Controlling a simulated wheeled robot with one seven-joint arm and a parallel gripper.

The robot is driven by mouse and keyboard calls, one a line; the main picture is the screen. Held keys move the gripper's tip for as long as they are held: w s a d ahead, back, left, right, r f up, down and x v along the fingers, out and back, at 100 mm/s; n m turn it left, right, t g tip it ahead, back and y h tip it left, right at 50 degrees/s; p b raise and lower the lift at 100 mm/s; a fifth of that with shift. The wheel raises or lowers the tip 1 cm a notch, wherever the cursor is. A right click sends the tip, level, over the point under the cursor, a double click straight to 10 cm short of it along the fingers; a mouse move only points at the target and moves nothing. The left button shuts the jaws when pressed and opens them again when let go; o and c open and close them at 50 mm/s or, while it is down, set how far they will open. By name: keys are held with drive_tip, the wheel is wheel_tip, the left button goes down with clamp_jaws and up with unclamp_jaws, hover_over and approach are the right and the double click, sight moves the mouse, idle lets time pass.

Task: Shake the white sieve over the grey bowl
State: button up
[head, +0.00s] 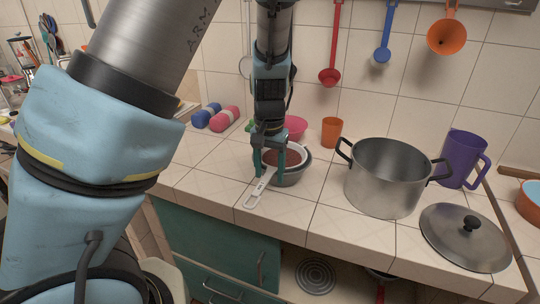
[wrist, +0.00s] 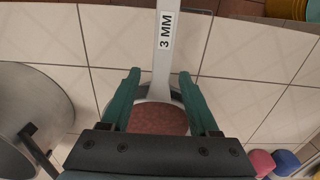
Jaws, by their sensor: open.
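The white sieve (head: 259,190) rests on the grey bowl (head: 294,179), its handle pointing toward the counter's front edge. Reddish-brown material fills the sieve's basket. In the wrist view the sieve's handle (wrist: 163,62) carries a "3 MM" label, and the grey bowl's rim (wrist: 177,92) shows behind the basket. My gripper (head: 269,172) is above the sieve at the root of its handle. In the wrist view my gripper (wrist: 159,74) is open, one finger on each side of the handle, with gaps between. Much of the basket is hidden by the gripper.
A steel pot (head: 386,178) stands to the right, with its lid (head: 464,237) and a purple jug (head: 463,160) beyond. A pink bowl (head: 296,128) and an orange cup (head: 331,132) stand behind. Blue and pink rolls (head: 224,119) lie at back left.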

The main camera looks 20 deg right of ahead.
drive_tip(key=shift+f, duration=0.6)
clamp_jaws()
idle(0.3)
drive_tip(key=c, duration=0.6)
unclamp_jaws()
clamp_jaws()
drive_tip(key=shift+r, duration=0.15)
